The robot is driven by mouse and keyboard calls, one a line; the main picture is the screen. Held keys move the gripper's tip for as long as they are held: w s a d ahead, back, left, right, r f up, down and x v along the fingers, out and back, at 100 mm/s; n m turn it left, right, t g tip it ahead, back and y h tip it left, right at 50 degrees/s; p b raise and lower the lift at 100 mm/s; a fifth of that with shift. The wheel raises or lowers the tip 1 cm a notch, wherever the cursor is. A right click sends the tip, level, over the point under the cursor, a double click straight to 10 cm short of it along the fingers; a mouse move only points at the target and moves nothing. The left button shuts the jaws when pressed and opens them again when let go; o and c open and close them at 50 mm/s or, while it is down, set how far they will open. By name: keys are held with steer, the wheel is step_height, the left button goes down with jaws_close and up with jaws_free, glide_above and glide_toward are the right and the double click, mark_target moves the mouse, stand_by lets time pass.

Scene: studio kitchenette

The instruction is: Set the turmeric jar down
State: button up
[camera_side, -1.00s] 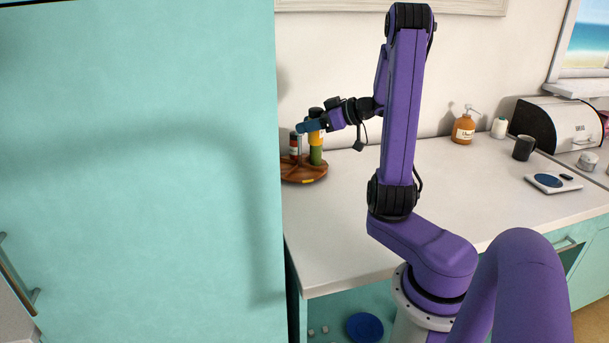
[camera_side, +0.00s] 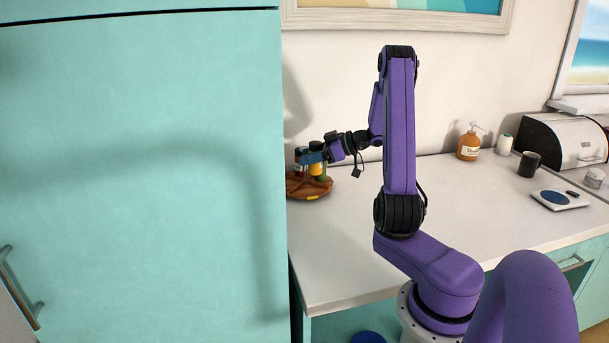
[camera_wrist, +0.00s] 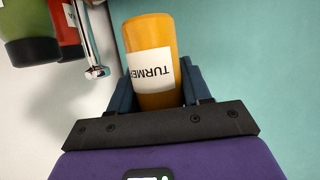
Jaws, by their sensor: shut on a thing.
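The turmeric jar (camera_wrist: 150,36) is yellow-orange with a white label reading "TURME", the rest cut off. In the wrist view it stands between the two blue fingers of my gripper (camera_wrist: 160,92), which is shut on it. In the side view my gripper (camera_side: 312,158) is at the round wooden spice stand, with the yellow jar (camera_side: 315,169) low over it. The blue fingers partly hide the jar there. I cannot tell whether its base touches the stand (camera_side: 312,192).
The tall teal cabinet (camera_side: 140,180) is close on the left in the side view.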

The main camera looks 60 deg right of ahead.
steer(key=w+f, duration=0.1)
steer(key=w+d+f, duration=0.1)
steer(key=f, duration=0.1)
steer(key=w+d+f, duration=0.1)
steer(key=shift+f, duration=0.25)
steer(key=shift+w+d+f, duration=0.1)
steer(key=shift+w+f, duration=0.05)
steer(key=shift+f, duration=1.5)
steer(key=shift+f, duration=0.2)
steer(key=o, duration=0.8)
steer(key=shift+o, duration=0.2)
steer(key=shift+r, duration=0.2)
steer(key=v, duration=1.2)
steer(key=shift+r, duration=0.1)
